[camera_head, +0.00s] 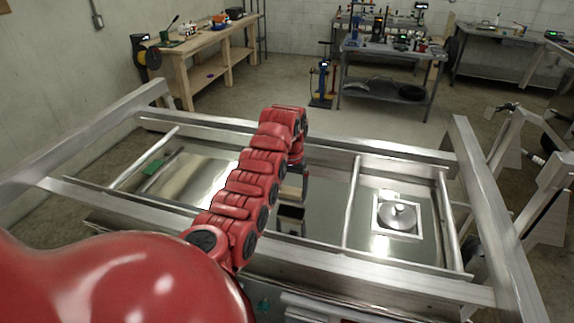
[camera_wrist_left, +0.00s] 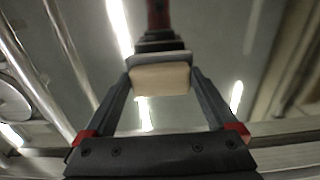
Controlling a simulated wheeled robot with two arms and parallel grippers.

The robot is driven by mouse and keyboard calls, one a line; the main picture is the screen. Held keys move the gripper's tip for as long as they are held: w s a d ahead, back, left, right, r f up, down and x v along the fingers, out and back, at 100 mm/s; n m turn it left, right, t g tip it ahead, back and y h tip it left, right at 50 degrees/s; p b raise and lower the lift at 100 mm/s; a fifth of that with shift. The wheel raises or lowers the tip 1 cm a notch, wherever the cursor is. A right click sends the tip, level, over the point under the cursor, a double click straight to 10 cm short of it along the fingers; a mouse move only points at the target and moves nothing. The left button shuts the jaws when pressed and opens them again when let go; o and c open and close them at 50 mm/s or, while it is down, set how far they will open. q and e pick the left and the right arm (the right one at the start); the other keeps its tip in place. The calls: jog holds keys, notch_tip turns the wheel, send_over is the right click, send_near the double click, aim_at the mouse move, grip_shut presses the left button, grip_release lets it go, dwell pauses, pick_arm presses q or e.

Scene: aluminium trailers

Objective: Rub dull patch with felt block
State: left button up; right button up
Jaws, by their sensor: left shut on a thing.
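My left gripper (camera_wrist_left: 160,98) is shut on the felt block (camera_wrist_left: 160,80), a pale cream block with a dark backing, seen between the two fingers in the left wrist view. In the head view my left arm reaches over the trailer frame, and the gripper (camera_head: 293,172) hangs over the middle metal panel (camera_head: 325,205), partly hidden by the arm. A tan piece below it (camera_head: 291,190) looks like the block; I cannot tell whether it touches the panel. I cannot make out the dull patch's edges. My right gripper is not in view.
Aluminium rails (camera_head: 355,200) divide the frame. A round silver lid on a square plate (camera_head: 398,216) lies in the right bay. A small green item (camera_head: 153,167) is at the left. A dark open box shape (camera_head: 290,220) shows under the arm. Workbenches (camera_head: 215,50) stand behind.

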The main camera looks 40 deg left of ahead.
pick_arm(q)
jog(key=r, duration=0.2)
jog(key=shift+d+r, duration=0.3)
jog(key=shift+d, duration=0.05)
jog(key=shift+a+r, duration=0.25)
jog(key=shift+r, duration=0.5)
jog(key=shift+d+r+p, duration=0.15)
jog(key=shift+r+p, duration=0.15)
jog(key=shift+r, duration=0.55)
